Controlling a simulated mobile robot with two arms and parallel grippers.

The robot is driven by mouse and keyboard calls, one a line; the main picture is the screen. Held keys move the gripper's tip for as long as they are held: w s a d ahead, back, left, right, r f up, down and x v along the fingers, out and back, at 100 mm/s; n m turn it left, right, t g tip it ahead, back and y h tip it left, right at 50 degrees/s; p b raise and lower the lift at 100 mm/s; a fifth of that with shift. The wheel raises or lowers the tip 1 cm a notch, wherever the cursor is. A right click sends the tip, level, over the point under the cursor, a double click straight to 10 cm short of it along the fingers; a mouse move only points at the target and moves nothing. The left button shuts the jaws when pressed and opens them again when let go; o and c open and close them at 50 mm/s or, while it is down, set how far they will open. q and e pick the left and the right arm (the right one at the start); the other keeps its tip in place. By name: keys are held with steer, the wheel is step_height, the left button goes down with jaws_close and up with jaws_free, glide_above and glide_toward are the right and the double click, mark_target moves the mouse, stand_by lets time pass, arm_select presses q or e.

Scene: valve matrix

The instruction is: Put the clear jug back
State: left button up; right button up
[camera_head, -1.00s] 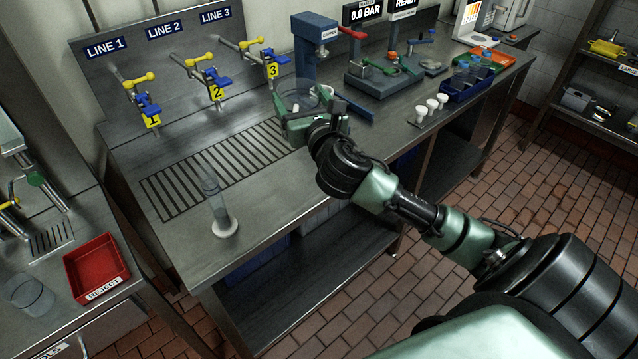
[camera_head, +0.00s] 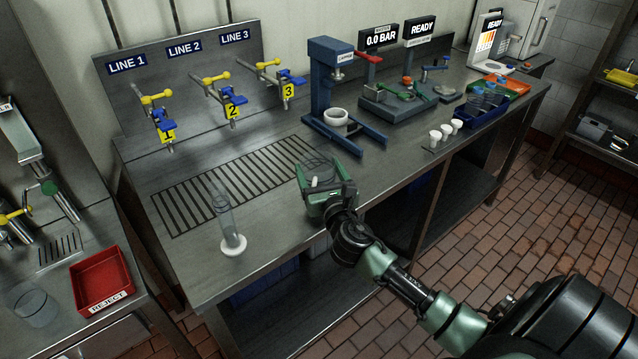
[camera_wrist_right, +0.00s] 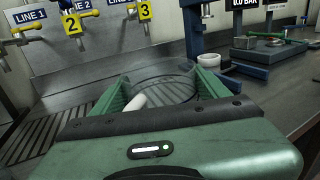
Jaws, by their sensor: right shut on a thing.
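A clear jug (camera_wrist_right: 165,82), round and see-through, sits between the green fingers of my right gripper (camera_wrist_right: 160,95) in the right wrist view. A small white piece shows at its near side; I cannot tell whether it is the handle. In the head view my right gripper (camera_head: 322,180) is shut on the jug over the front part of the bench, right of the slotted drain grate (camera_head: 235,185). The jug's outline is faint there, and its base is hidden. My left gripper is not in view.
A clear cylinder on a white base (camera_head: 228,220) stands left of the gripper. A blue press (camera_head: 328,80) with a white cup (camera_head: 336,117) stands behind. Three valves line the back panel. Small white cups (camera_head: 446,132) stand to the right. Another clear vessel (camera_head: 35,308) stands beside the red reject tray (camera_head: 103,282).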

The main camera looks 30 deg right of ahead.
mark_target(319, 182)
steer(key=shift+f+b, duration=0.4)
steer(key=shift+f, duration=1.4)
steer(key=shift+f, duration=0.1)
steer(key=o, duration=2.1)
steer(key=shift+c, duration=0.2)
steer(key=shift+r, duration=0.2)
steer(key=b+v, duration=0.2)
steer(key=v, duration=1)
